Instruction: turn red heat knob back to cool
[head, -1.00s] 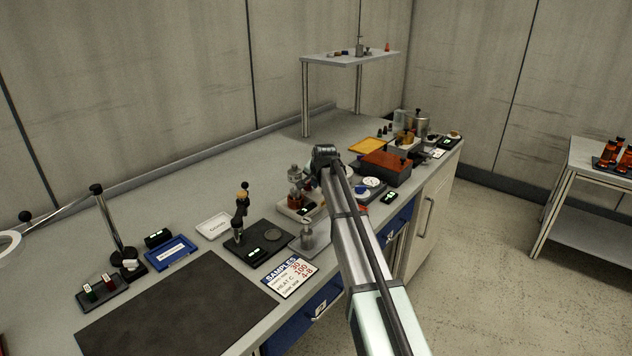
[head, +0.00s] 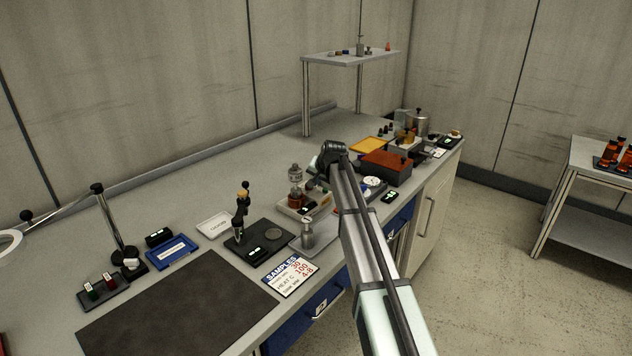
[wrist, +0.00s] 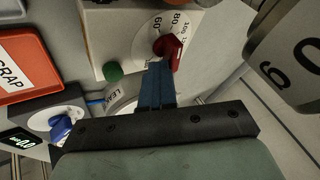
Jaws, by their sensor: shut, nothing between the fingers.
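The red heat knob (wrist: 170,48) shows in the wrist view on a white dial face with numbers, among them 60, 80 and 100, on a cream-coloured unit (wrist: 112,42). My gripper (wrist: 157,68) is shut and empty. Its blue-grey fingertips are at the lower left side of the red knob, very close to it; I cannot tell whether they touch. A green round knob (wrist: 113,72) sits on the same unit, left of the fingertips. In the head view my arm hides the gripper and the red knob.
In the wrist view an orange SCRAP tray (wrist: 30,65), a blue knob (wrist: 61,127) and a green display (wrist: 20,141) lie left. A grey numbered block (wrist: 290,50) is at the right. In the head view, a red-brown box (head: 386,166) stands right of my arm.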

